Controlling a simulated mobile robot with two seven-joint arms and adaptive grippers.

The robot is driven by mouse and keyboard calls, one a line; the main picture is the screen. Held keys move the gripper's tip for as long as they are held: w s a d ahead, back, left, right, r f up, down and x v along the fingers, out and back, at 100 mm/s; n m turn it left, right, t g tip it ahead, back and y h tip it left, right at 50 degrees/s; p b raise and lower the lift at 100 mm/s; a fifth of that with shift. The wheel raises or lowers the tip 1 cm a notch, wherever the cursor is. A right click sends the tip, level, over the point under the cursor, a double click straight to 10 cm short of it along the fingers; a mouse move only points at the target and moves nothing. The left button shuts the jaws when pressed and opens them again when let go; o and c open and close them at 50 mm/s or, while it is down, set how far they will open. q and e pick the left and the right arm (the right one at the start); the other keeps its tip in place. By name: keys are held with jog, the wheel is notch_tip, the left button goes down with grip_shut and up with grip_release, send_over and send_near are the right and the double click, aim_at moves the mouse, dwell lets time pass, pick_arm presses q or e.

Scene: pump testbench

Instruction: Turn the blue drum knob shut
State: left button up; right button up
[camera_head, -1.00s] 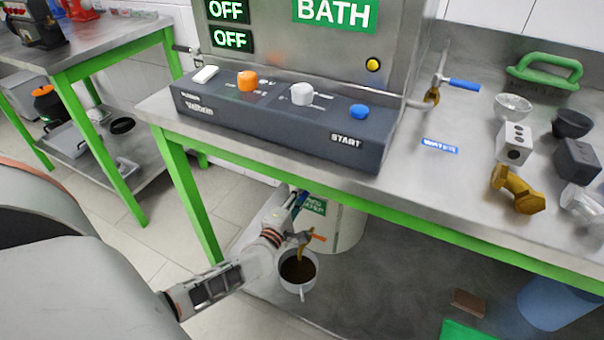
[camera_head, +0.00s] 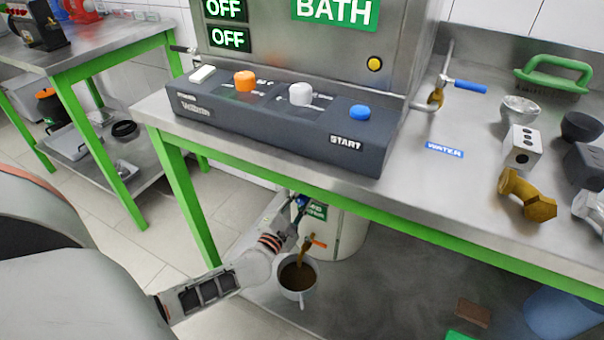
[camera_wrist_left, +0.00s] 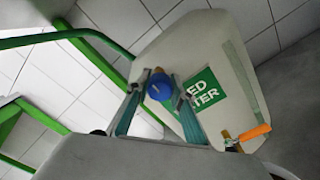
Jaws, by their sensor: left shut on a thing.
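The white drum (camera_head: 350,238) with a green label stands on the lower shelf under the bench. It also fills much of the left wrist view (camera_wrist_left: 222,45). The blue drum knob (camera_wrist_left: 160,88) sits between the fingertips of my left gripper (camera_wrist_left: 157,80), which is shut on it. In the head view my left gripper (camera_head: 301,203) is at the drum's upper left, and the knob is mostly hidden there. My right gripper is not in view.
The green bench edge (camera_head: 400,228) and the dark control panel (camera_head: 290,135) lie above my left gripper. A green bench leg (camera_head: 185,190) stands left of it. A blue container (camera_head: 560,310) is at the lower right.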

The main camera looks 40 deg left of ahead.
pick_arm(q)
jog(key=shift+d, duration=0.1)
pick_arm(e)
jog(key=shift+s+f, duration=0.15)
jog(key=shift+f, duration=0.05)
pick_arm(q)
jog(key=o, duration=1.1)
jog(key=shift+o, duration=0.2)
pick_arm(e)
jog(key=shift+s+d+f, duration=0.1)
pick_arm(q)
jog(key=shift+s, duration=0.1)
jog(key=v, duration=1.1)
jog(key=shift+s, duration=0.4)
